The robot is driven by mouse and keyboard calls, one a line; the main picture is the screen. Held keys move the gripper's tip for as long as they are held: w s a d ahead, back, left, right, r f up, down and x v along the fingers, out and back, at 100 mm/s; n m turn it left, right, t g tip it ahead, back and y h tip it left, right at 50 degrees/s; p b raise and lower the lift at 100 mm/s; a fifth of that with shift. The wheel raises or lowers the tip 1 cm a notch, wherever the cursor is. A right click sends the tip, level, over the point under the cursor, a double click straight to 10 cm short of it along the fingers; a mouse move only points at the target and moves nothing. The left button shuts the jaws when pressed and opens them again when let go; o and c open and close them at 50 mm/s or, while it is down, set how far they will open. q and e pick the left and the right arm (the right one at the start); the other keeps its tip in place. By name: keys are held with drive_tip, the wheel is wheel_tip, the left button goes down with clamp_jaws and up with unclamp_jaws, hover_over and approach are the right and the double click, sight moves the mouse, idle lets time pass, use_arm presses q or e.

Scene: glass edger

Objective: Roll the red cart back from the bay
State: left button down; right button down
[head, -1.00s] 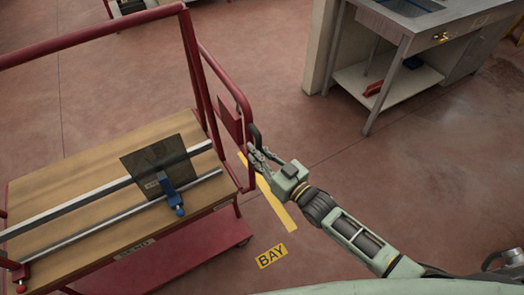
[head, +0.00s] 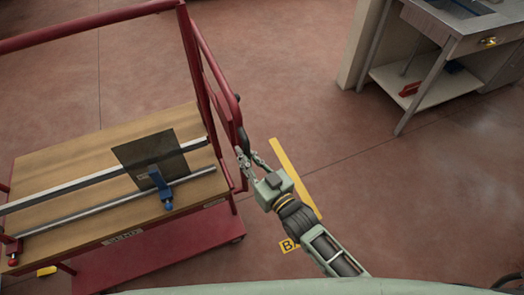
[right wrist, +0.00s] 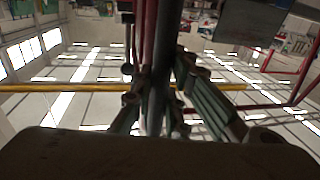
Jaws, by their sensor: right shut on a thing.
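The red cart (head: 150,245) stands at the left of the head view, with a wooden deck (head: 60,160) and a tall red tube frame. My right gripper (head: 247,157) is shut on the black grip of the cart's handle (head: 243,139) at its right end. In the right wrist view the dark upright bar (right wrist: 160,70) runs between the gripper's fingers (right wrist: 157,105). The bay's yellow floor line (head: 296,178) lies to the right of the cart and gripper. The BAY floor label (head: 288,245) is partly hidden by my arm. My left gripper is out of view.
A dark square plate (head: 140,150), metal rails and a blue clamp (head: 160,186) rest on the deck. A grey workbench with a sink (head: 455,25) and a lower shelf (head: 430,92) stands at the upper right. The floor between cart and bench is clear.

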drive_tip(key=shift+s+a, duration=0.3)
drive_tip(key=shift+a, duration=0.55)
drive_tip(key=shift+s+a, duration=0.35)
drive_tip(key=shift+a, duration=0.5)
drive_tip(key=shift+s+a, duration=0.3)
drive_tip(key=shift+a, duration=0.55)
drive_tip(key=c, duration=1.7)
unclamp_jaws()
drive_tip(key=shift+a, duration=0.2)
drive_tip(key=shift+d, duration=0.1)
drive_tip(key=v, duration=1.2)
